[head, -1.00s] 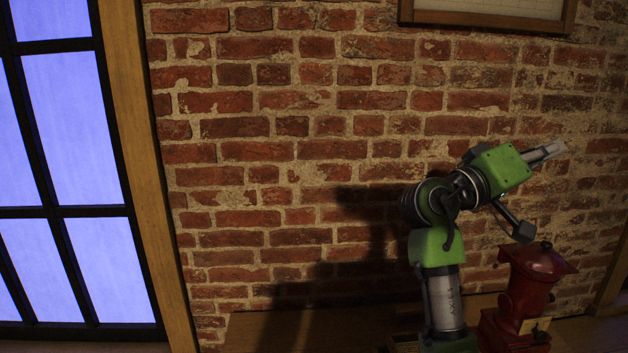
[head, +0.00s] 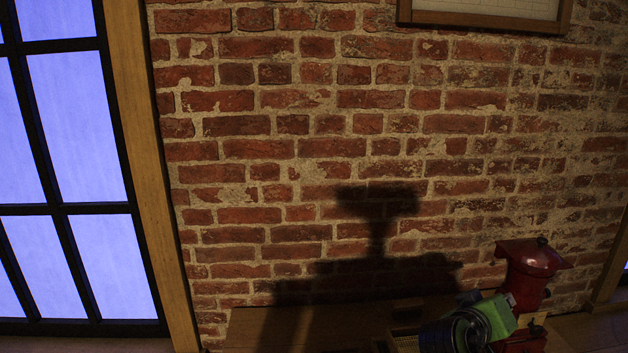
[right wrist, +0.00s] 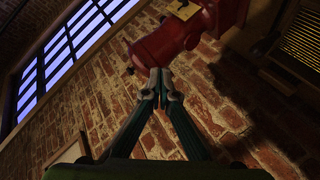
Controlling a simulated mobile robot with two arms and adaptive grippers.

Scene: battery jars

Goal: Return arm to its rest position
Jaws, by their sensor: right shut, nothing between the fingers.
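My right gripper shows in the right wrist view (right wrist: 161,84), its two slim fingers together at the tips with nothing between them. In the head view, the green and black end of my right arm (head: 492,318) is low at the bottom right, in front of the lower part of a red machine; its fingertips are hard to make out there. My left arm and gripper are out of view. No battery or jar can be made out.
The red machine (head: 533,266) stands by the brick wall (head: 300,150), close to my right arm. It also shows beyond the fingers in the right wrist view (right wrist: 172,38). A wooden surface (head: 250,328) runs along the wall's foot. A window (head: 80,130) is at left.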

